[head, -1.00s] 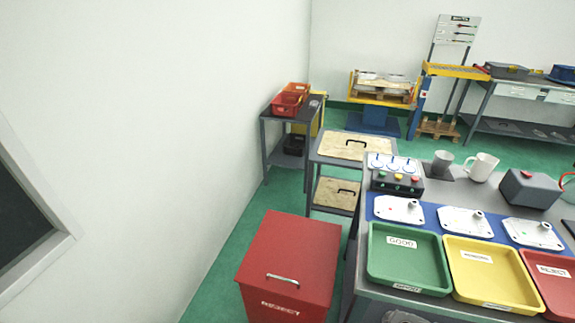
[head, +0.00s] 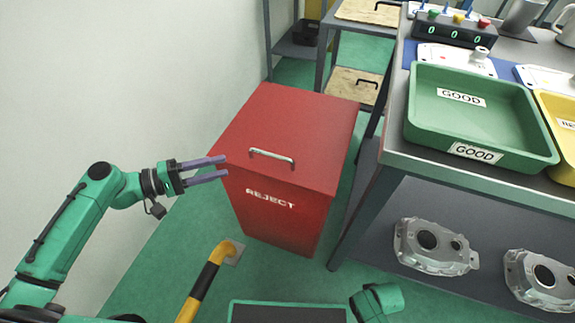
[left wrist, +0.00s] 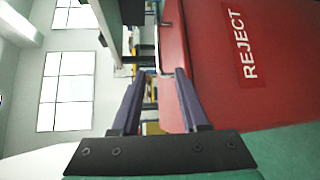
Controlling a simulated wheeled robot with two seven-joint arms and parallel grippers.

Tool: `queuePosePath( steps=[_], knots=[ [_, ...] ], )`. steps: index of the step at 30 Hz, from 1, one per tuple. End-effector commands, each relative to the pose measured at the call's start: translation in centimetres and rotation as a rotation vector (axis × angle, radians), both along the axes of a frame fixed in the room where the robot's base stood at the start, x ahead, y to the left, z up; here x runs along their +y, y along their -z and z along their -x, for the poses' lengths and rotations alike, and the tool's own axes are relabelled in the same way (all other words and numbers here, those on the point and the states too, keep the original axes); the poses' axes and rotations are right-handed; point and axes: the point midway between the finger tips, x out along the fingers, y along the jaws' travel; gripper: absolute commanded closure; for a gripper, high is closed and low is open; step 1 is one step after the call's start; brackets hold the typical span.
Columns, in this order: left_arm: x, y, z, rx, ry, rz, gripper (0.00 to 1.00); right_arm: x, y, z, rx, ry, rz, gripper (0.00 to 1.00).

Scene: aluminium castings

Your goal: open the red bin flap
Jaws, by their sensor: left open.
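The red bin (head: 275,217) stands on the green floor, with REJECT on its front. Its red flap (head: 290,125) lies flat on top and looks shut. A pale bar handle (head: 272,158) is on the flap near the front edge. My left gripper (head: 225,167) is open and empty at the bin's left front corner, left of the handle. In the left wrist view the two fingers (left wrist: 158,100) are apart, with the red bin front (left wrist: 235,75) filling the right side. My right gripper does not show clearly.
A grey table right of the bin holds a green GOOD tray (head: 480,110) and a yellow tray (head: 560,125). Metal castings (head: 432,245) lie on its lower shelf. A yellow and black rail (head: 205,280) stands in front of the bin. A white wall is at left.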

Motion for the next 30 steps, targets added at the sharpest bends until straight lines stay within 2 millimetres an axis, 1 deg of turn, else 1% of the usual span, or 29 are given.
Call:
queuePosePath(
  steps=[2, 5, 12, 16, 18, 21, 28, 29, 30],
  knots=[
    [-0.8, -0.3, -0.4, -0.001, 0.001, 0.003, 0.56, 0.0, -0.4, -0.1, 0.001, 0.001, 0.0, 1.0],
    [-2.6, 0.0, -1.3, -0.004, 0.001, 0.003, 0.56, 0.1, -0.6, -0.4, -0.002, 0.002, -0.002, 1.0],
    [-8.4, 0.8, -4.3, -0.002, -0.003, 0.004, 0.56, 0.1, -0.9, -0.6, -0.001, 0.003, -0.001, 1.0],
    [-11.0, 1.3, -5.6, -0.001, -0.005, 0.005, 0.56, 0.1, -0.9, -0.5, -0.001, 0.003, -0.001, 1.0],
    [-11.8, 1.5, -6.0, 0.001, -0.004, 0.002, 0.56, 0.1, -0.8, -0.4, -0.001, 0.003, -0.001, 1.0],
    [-12.5, 1.7, -6.3, 0.0, -0.005, 0.001, 0.56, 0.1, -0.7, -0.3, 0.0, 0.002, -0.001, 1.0],
    [-12.6, 1.8, -6.4, 0.001, -0.006, -0.001, 0.56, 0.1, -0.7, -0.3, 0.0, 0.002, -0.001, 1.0],
    [-12.6, 1.8, -6.4, 0.001, -0.006, -0.001, 0.63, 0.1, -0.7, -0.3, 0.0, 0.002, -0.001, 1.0],
    [-12.6, 1.8, -6.4, 0.001, -0.006, -0.001, 0.79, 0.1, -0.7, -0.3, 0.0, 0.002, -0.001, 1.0]
  ],
)
